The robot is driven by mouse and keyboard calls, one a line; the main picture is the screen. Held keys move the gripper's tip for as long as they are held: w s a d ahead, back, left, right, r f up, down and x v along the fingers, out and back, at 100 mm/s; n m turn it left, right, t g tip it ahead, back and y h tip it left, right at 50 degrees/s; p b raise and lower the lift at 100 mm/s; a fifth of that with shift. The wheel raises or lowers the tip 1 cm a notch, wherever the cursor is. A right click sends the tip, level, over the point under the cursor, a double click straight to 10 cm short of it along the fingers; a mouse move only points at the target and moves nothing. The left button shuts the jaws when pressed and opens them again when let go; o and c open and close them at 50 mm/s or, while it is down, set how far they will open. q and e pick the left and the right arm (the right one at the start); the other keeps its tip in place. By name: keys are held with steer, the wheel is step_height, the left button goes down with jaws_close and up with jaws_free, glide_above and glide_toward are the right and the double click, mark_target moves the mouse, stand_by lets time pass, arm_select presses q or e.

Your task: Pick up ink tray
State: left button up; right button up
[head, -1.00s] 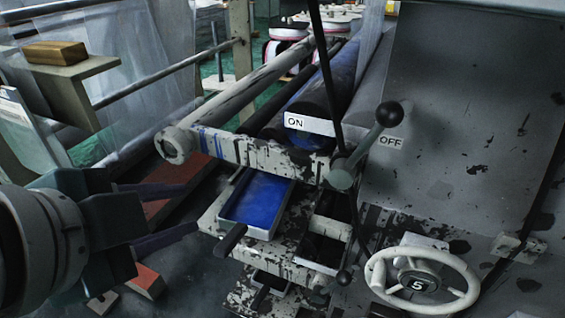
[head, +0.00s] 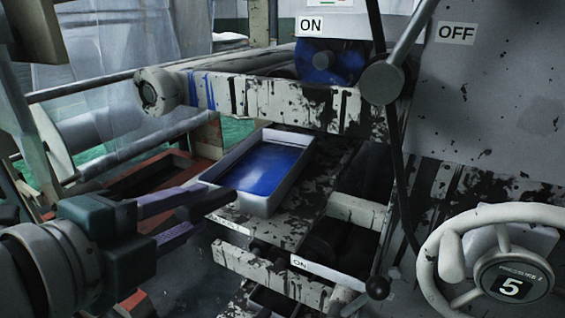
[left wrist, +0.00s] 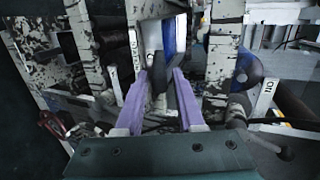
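The ink tray (head: 203,178) is a white-rimmed tray holding blue ink, resting on a paint-spattered shelf of the machine in the head view. Its dark handle (head: 212,206) sticks out toward the lower left. My left gripper (head: 199,207) comes in from the left, its two purple fingers spread apart at the handle's end. The left wrist view shows the fingers (left wrist: 160,72) with a clear gap and a dark shape between them, likely the handle. Whether a finger touches it I cannot tell. My right gripper is not in view.
A white handwheel (head: 448,258) marked 5 stands at the lower right. A lever (head: 381,84) sits between the ON and OFF labels. A spattered bar (head: 290,102) crosses above the tray's back end. A lower shelf (head: 262,270) lies below.

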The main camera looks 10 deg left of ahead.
mark_target(216, 192)
arm_select(q)
steer(key=b+x, duration=0.1)
steer(key=x, duration=0.5)
steer(key=shift+w+a+f, duration=0.1)
steer(key=shift+w, duration=0.05)
jaws_close()
stand_by(1.3)
